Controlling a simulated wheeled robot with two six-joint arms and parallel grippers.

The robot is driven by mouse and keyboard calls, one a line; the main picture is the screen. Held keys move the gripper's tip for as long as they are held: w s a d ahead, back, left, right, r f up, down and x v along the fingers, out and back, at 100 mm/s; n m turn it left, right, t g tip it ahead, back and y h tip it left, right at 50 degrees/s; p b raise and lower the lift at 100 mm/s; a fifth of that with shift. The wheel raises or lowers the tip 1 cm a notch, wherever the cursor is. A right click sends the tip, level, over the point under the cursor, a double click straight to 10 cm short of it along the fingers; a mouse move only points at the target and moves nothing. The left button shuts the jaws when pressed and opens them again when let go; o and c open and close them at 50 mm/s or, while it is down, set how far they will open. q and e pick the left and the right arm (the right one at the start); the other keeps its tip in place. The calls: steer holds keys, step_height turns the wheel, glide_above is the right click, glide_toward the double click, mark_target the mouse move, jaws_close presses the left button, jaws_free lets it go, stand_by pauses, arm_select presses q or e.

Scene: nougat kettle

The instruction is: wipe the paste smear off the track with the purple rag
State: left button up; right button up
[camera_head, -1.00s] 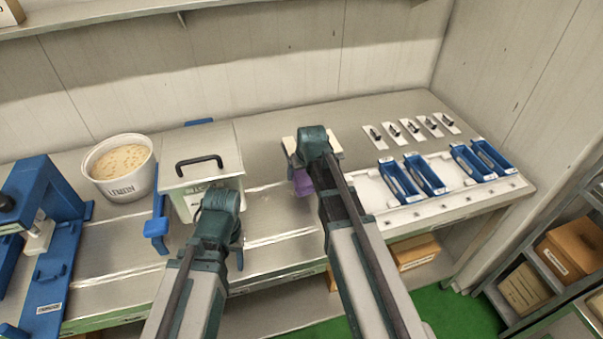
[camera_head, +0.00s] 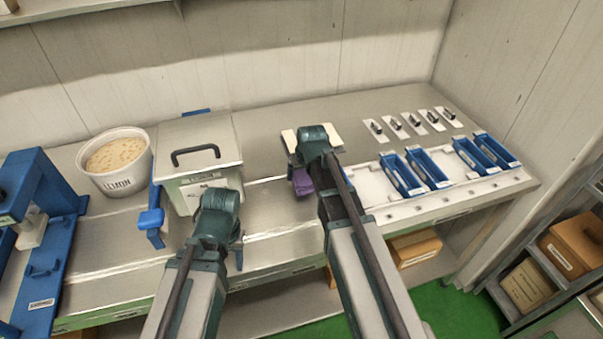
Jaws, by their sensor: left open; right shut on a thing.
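The purple rag (camera_head: 302,182) shows beside and under my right gripper (camera_head: 310,178), which is shut on it. The gripper's arm hides part of the rag. The rag is low over the bench, next to a pale board; I cannot tell whether it touches the surface. The track (camera_head: 280,222) is the metal strip along the bench front, with pale rails. My arms cover parts of it, and I cannot make out the paste smear for certain. My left gripper (camera_head: 222,262) is open and empty above the track; its fingers are mostly hidden by the wrist.
A metal box with a black handle (camera_head: 198,160) stands left of centre, beside a LEMON tub (camera_head: 113,160). A blue press (camera_head: 40,215) is at far left. Blue trays (camera_head: 428,168) sit in a white rack at right. Small cards with dark pieces (camera_head: 398,127) lie behind them.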

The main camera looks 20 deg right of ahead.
arm_select(q)
steer(key=shift+f+b, duration=0.7)
steer(key=shift+f, duration=0.05)
arm_select(e)
steer(key=shift+f, duration=0.7)
